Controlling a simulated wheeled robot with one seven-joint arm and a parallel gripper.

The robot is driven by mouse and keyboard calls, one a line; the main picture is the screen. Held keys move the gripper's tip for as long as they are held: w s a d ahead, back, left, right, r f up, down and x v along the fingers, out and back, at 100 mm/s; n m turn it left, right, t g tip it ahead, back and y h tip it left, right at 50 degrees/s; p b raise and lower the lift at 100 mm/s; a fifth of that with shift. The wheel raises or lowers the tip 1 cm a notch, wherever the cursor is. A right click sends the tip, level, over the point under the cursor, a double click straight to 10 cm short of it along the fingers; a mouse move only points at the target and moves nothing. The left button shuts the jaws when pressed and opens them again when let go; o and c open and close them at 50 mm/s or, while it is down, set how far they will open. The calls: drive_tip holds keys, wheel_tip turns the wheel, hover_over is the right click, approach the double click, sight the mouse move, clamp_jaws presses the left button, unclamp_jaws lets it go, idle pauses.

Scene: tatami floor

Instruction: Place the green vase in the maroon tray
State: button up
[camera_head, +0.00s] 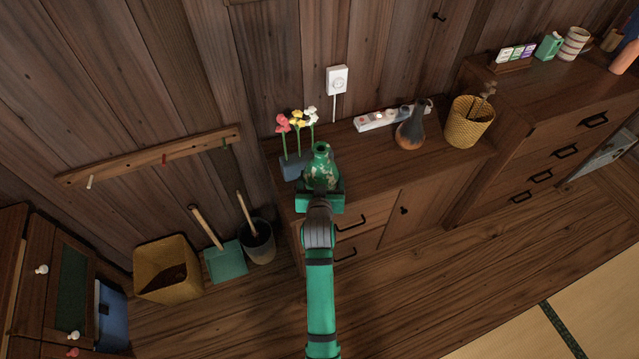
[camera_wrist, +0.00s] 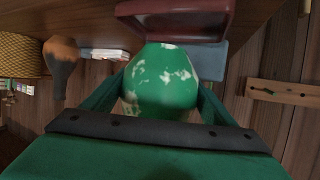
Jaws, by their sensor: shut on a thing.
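The green vase (camera_head: 321,168) with pale patches is upright at the left end of the cabinet top in the head view. My gripper (camera_head: 320,192) is shut on it, with a finger on each side of its body; the wrist view shows the vase (camera_wrist: 162,82) between the fingers.
A blue-grey holder (camera_head: 292,167) with flowers stands just left of the vase. To the right on the cabinet top (camera_head: 365,165) are a power strip (camera_head: 378,120), a dark round vase (camera_head: 410,130) and a woven basket (camera_head: 468,122). Bare wood lies between.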

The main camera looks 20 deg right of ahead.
drive_tip(key=shift+w+a+f, duration=0.3)
drive_tip(key=shift+w+f, duration=0.25)
drive_tip(key=shift+f, duration=0.1)
drive_tip(key=shift+w+d+f, duration=0.15)
drive_tip(key=shift+f, duration=1.5)
drive_tip(key=shift+f, duration=0.15)
